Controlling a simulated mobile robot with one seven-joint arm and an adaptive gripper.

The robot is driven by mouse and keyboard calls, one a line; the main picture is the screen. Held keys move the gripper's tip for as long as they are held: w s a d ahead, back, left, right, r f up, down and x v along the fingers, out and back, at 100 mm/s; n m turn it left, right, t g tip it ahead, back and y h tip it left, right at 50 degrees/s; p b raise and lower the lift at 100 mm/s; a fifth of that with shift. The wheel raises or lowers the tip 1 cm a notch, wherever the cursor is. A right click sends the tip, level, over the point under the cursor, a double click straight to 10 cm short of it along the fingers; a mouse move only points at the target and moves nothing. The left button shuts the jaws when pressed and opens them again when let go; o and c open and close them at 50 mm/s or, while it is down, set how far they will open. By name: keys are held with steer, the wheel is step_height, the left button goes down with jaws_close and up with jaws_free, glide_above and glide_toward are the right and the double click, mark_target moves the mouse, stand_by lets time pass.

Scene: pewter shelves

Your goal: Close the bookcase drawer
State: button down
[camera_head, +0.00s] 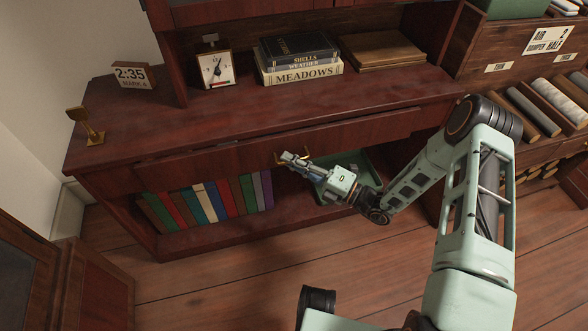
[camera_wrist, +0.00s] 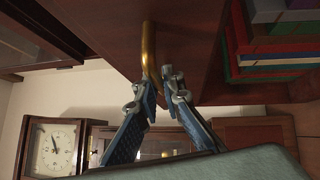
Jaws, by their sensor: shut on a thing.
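The bookcase drawer (camera_head: 230,158) is a wide reddish-brown front under the bookcase's ledge, above the open book shelf. Its top edge seems to stand slightly proud of the ledge, but how far it is out is hard to tell. A brass handle (camera_head: 307,156) is on the front. It is a curved bar in the wrist view (camera_wrist: 149,48). My gripper (camera_head: 287,157) is at this handle, its fingers closed around the bar's lower part in the wrist view (camera_wrist: 154,84). The fingertips partly hide the handle.
Books (camera_head: 210,201) and a green tray (camera_head: 335,190) are below the drawer. Floor (camera_head: 240,270) in front is clear.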

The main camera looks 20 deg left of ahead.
steer(key=shift+w+a+r, duration=0.1)
steer(key=shift+w+a, duration=0.25)
steer(key=shift+w, duration=0.35)
steer(key=c, duration=2.1)
jaws_free()
steer(key=v, duration=1.2)
